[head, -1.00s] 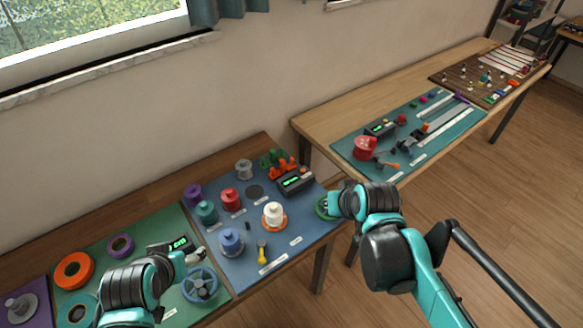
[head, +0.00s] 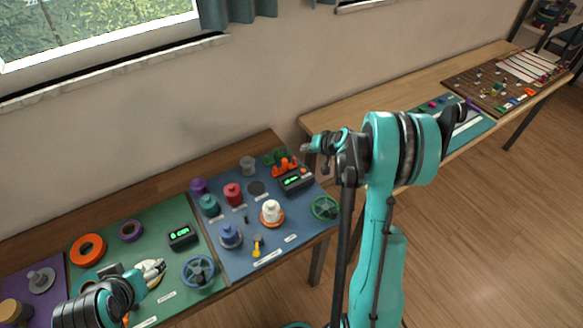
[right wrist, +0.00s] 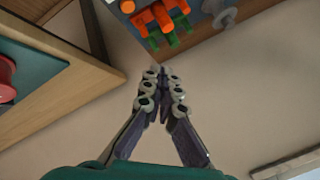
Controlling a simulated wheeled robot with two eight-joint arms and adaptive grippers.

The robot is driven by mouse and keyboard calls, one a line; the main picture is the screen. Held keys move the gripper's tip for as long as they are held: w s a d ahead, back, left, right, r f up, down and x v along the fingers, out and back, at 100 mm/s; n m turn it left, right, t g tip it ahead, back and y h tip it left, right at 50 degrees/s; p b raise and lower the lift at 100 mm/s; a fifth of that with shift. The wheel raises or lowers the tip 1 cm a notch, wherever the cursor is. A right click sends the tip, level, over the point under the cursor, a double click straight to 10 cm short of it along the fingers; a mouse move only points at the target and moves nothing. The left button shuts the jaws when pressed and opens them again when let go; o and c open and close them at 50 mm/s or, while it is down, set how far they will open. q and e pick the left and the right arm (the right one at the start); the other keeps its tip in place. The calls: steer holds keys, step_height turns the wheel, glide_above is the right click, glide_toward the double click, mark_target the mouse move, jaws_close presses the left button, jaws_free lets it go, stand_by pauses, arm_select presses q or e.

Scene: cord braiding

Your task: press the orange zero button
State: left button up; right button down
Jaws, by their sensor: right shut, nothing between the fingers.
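A black box with a green display (head: 296,181) stands on the blue mat, at its back right. A small orange button (head: 305,171) seems to sit at its far right end; an orange round part also shows at the top of the right wrist view (right wrist: 127,6). My right gripper (head: 309,147) is raised above and behind the box, shut and empty, apart from the button. Its fingertips meet in the right wrist view (right wrist: 163,72). My left gripper (head: 157,268) is low over the green mat beside a pale round thing; its finger opening is unclear.
Orange and green pegged pieces (head: 284,166) stand beside the box. A green handwheel (head: 325,208) is at the mat's right edge. Another display box (head: 183,236) is on the green mat.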

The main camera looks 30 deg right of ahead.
steer(key=shift+w+d+f, duration=0.1)
steer(key=shift+w+f, duration=0.35)
steer(key=shift+f, duration=0.05)
steer(key=b, duration=0.5)
glide_above(305, 171)
step_height(305, 171, down, 8)
steer(key=shift+r, duration=0.1)
steer(key=shift+s+f+b, duration=0.1)
steer(key=shift+f+b, duration=0.25)
steer(key=shift+f, duration=0.15)
stand_by(0.8)
steer(key=shift+f+b, duration=0.4)
steer(key=shift+b, duration=0.15)
